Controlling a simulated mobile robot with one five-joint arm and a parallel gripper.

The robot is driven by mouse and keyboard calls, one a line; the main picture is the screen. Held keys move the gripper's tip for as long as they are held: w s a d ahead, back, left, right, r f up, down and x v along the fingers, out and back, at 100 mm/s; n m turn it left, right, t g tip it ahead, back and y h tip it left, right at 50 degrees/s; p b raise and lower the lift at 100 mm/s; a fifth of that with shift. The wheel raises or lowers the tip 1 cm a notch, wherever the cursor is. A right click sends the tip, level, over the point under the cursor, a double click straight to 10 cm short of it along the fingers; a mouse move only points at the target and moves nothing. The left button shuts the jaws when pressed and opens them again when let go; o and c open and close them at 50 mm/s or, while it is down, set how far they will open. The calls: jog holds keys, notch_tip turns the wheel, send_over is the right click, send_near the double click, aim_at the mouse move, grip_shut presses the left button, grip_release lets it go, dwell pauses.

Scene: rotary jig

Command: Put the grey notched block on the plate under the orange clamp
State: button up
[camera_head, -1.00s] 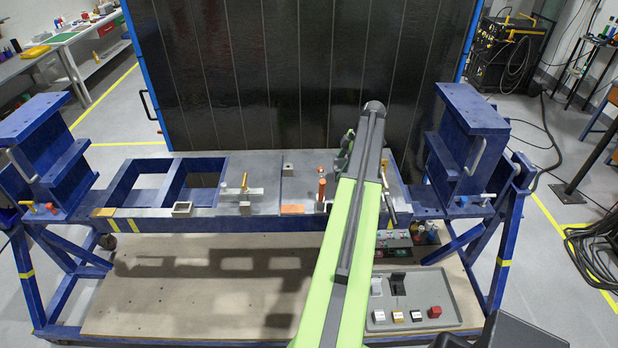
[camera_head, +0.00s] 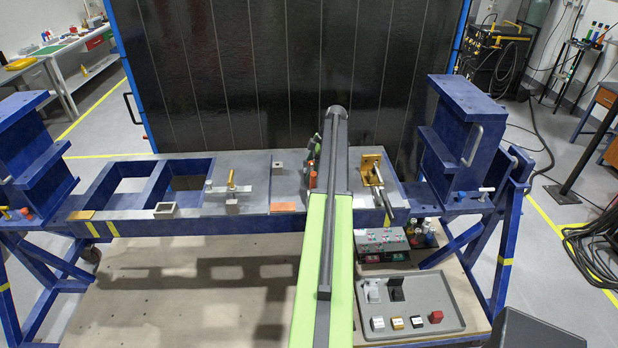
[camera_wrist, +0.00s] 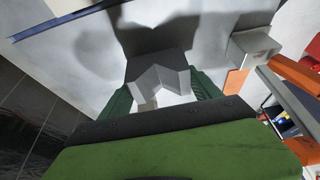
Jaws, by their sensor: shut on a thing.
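The grey notched block (camera_wrist: 158,68) is between the green fingers of my gripper (camera_wrist: 161,90), its V-shaped notch facing the wrist camera. In the head view my arm hides the block and most of the gripper. The orange clamp (camera_head: 311,170) stands upright on the grey plate (camera_head: 288,188), just left of my arm and partly covered by it. In the wrist view, orange bars (camera_wrist: 290,75) and a pale metal box-shaped part (camera_wrist: 250,46) are to the right of the block, apart from it. I cannot tell the block's height above the plate.
An orange patch (camera_head: 283,206) marks the plate's front edge. Blue uprights (camera_head: 450,140) flank the frame. A grey tray (camera_head: 440,290) with several small blocks lies below at right.

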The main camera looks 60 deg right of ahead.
jog(key=shift+f, duration=0.8)
jog(key=o, duration=1.9)
jog(key=shift+r, duration=0.1)
jog(key=shift+r, duration=0.1)
jog(key=p+v, duration=1.1)
jog(key=v, duration=0.1)
jog(key=shift+r, duration=0.1)
jog(key=shift+w, duration=0.1)
